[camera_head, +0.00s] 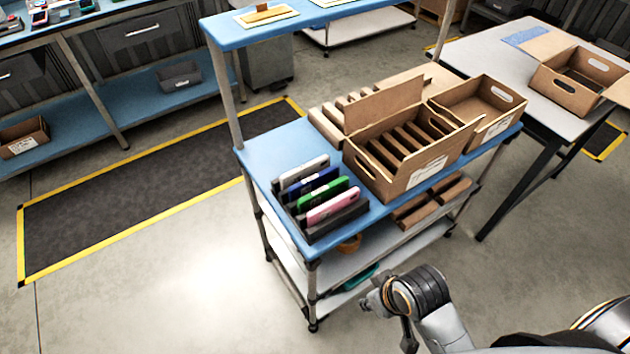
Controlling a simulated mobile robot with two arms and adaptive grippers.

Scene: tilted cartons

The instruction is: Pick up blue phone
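The blue phone (311,184) stands on edge, leaning, in a dark slotted holder (341,219) at the left end of the blue-topped table. It sits between a white-grey phone (303,170) and a green phone (323,194); a pink phone (334,206) is in front of the green one. Only its upper part shows clearly. My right arm comes in at the lower right, and its end (377,301) is in front of the table, apart from the phones. My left gripper is not in view.
An open carton with dividers (411,179) stands right of the holder, with another open carton (499,129) beyond it. The blue table top (262,155) is bare left of the phones. A shelf post (222,95) rises at the table's back left corner. Floor at left is clear.

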